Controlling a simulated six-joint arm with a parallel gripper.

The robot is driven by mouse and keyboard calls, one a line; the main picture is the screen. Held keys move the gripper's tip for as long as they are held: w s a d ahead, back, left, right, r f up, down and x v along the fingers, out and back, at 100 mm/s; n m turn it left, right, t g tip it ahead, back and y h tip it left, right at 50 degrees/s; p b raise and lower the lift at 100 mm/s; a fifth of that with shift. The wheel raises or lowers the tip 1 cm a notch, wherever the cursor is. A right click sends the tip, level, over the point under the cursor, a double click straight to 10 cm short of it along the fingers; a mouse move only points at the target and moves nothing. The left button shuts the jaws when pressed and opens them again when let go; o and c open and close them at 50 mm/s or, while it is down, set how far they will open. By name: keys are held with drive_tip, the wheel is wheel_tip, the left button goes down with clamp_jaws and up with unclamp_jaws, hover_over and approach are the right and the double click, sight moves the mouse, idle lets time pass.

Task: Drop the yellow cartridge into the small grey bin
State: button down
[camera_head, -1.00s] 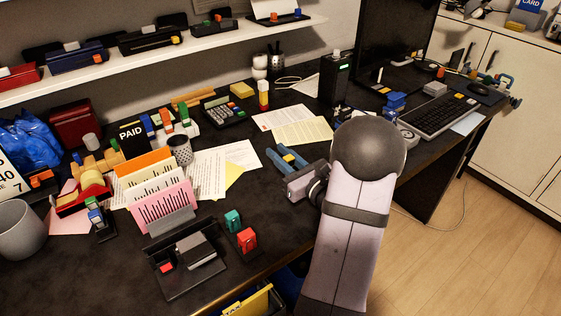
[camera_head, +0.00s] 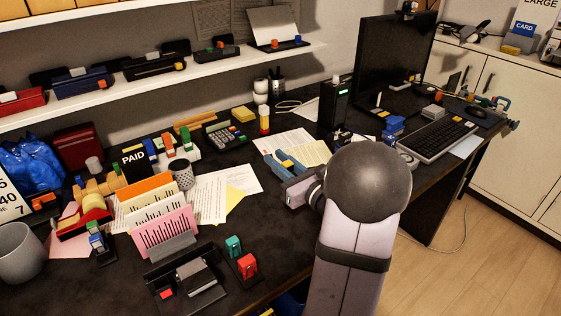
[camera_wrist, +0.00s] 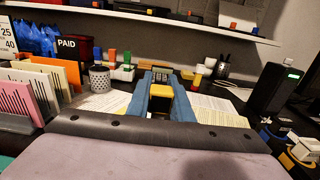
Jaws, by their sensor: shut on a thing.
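The yellow cartridge (camera_head: 286,161) is held between the blue fingers of my gripper (camera_head: 281,163), above the desk in the middle. In the wrist view the yellow cartridge (camera_wrist: 160,91) shows its yellow face, with a dark part behind it, between the two blue fingers (camera_wrist: 160,98). A small grey round bin (camera_head: 20,254) stands at the left edge of the head view, open at the top. My gripper is far to its right. The bin does not show in the wrist view.
Between gripper and bin stand a file rack with pink and orange cards (camera_head: 165,228), a mesh cup (camera_head: 181,174) and a red tape dispenser (camera_head: 88,222). A black stapler-like tray (camera_head: 185,283) lies in front. A wall shelf (camera_head: 130,95) hangs above. Papers lie on the desk.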

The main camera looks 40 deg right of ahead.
drive_tip(key=w+a+r+n+y+p, duration=0.1)
drive_tip(key=w+a+r+n+y, duration=0.2)
drive_tip(key=w+a, duration=1.15)
drive_tip(key=w+a+r+n+g+y+p, duration=0.1)
drive_tip(key=w+a+y, duration=0.1)
drive_tip(key=w+a, duration=0.45)
drive_tip(key=w+a+n+g+y, duration=0.1)
drive_tip(key=w+a+y, duration=0.25)
drive_tip(key=a, duration=0.55)
drive_tip(key=s+a+r+n+g+y, duration=0.1)
drive_tip(key=a+r+n+y, duration=0.1)
drive_tip(key=a, duration=1.7)
drive_tip(key=s+a+r+n+g+y+p, duration=0.1)
drive_tip(key=s+a+r+n+g+y, duration=0.1)
drive_tip(key=a, duration=1.8)
drive_tip(key=shift+s+r, duration=0.15)
drive_tip(key=shift+r, duration=0.25)
drive_tip(key=shift+f, duration=0.15)
wheel_tip(320, 180, down, 10)
drive_tip(key=b, duration=0.3)
drive_tip(key=shift+f+b, duration=0.25)
drive_tip(key=shift+b, duration=0.05)
